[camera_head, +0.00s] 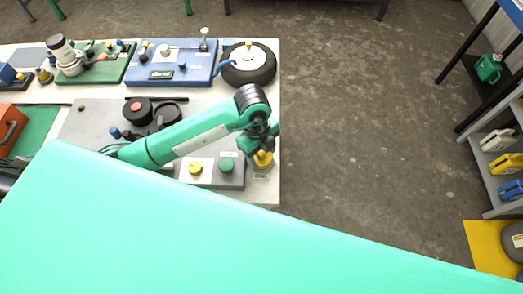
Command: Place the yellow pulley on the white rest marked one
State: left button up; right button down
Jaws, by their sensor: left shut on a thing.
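My left gripper (262,148) points down at the right edge of the bench and is shut on the yellow pulley (262,160). The gripper partly hides the pulley. The white rest marked one (262,177) shows its label just below the pulley, and most of the rest is hidden. I cannot tell whether the pulley touches the rest or is slightly above it. My right gripper is not in view.
A black wheel (249,64), blue board (172,64) and green board (95,62) lie behind. Open floor (370,120) is to the right.

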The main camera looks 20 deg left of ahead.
pick_arm(q)
jog(key=shift+f, duration=0.2)
jog(key=o, duration=1.1)
jog(key=shift+c, duration=0.2)
jog(key=shift+r, duration=0.1)
jog(key=shift+r, duration=0.25)
notch_tip(320, 180, up, 12)
jog(key=a+b, duration=0.1)
jog(key=shift+w+a+f+b, duration=0.15)
jog(key=shift+w+a+b, duration=0.15)
jog(key=shift+w, duration=0.15)
